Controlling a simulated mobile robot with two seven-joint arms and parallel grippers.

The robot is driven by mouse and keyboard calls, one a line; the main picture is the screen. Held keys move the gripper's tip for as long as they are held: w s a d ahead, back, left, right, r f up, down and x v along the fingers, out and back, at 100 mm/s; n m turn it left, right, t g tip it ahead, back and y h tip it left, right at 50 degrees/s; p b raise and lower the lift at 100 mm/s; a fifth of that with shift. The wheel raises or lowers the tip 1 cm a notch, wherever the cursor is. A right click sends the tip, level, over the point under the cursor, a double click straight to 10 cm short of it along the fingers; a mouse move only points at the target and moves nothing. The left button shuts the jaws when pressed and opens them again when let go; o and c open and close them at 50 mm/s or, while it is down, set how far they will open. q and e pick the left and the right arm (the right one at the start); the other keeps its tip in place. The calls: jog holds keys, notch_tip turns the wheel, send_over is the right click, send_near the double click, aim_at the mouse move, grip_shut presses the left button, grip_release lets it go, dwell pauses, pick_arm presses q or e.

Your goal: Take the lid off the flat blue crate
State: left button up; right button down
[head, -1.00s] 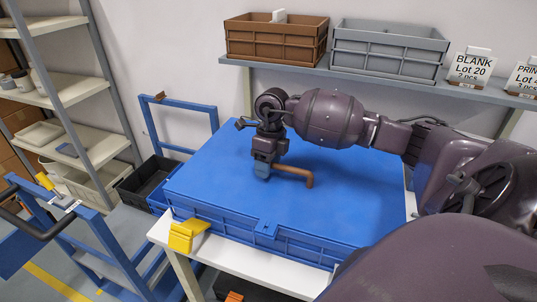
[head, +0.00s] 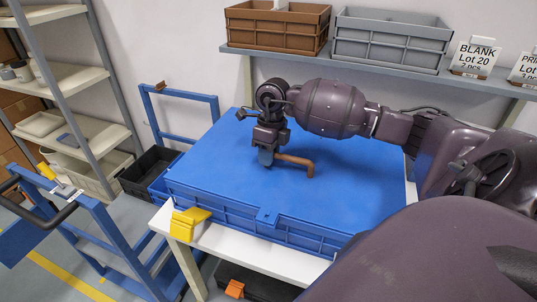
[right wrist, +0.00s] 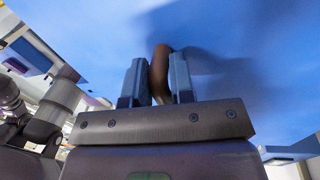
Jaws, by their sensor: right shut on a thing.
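The flat blue crate (head: 225,216) stands on a white table. Its blue lid (head: 350,190) lies over the top, and a brown handle (head: 307,165) stands up from the lid. My right gripper (head: 266,160) is above the lid at the left end of the handle. In the right wrist view, the two fingers of my right gripper (right wrist: 158,85) are closed on the brown handle (right wrist: 160,62), with the blue lid (right wrist: 250,60) behind it. I cannot tell whether the lid is lifted at all. My left gripper is not in view.
A yellow object (head: 187,224) is at the table's front left corner. A blue cart (head: 110,245) and a black bin (head: 150,172) are to the left. A shelf above holds a brown crate (head: 275,30), a grey crate (head: 390,42) and sign cards (head: 474,58).

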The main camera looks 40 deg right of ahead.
jog(key=shift+r, duration=0.25)
jog(key=shift+r+p, duration=0.45)
jog(key=shift+r, duration=0.25)
jog(key=shift+r+p, duration=0.4)
jog(key=shift+r, duration=0.5)
jog(key=shift+r+p, duration=1.05)
jog(key=shift+r, duration=0.95)
